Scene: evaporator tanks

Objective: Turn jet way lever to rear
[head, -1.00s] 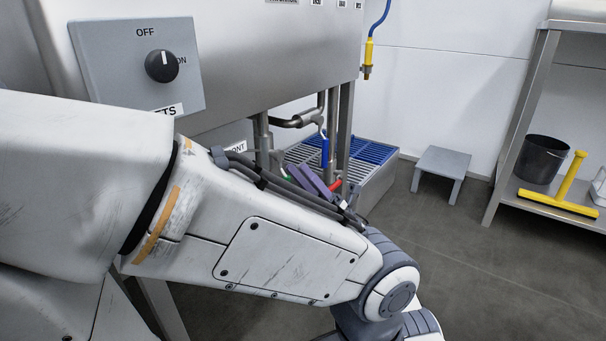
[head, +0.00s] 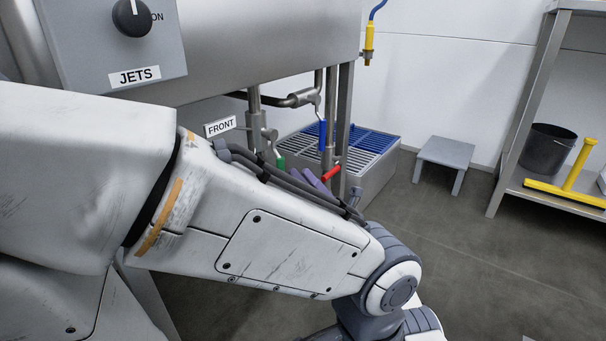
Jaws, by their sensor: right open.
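Under the steel tank are a green-handled lever (head: 281,163), a blue handle (head: 322,136) and a red handle (head: 332,173) on the pipework. A FRONT label (head: 220,127) hangs left of the green handle. No view shows a label naming the jet way lever. My right gripper (head: 313,181) shows only as purple-grey fingers behind my large white arm, between the green and red handles in the picture. It is open; most of it is hidden, and contact with a handle cannot be told. My left gripper is not in view.
A JETS panel with a black knob (head: 132,17) is at upper left. A grated drain box (head: 370,183) stands behind the pipes. A grey stool (head: 445,152), a steel shelf (head: 520,175) with a black bucket (head: 547,150) and a yellow squeegee (head: 565,192) are at right. Floor there is clear.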

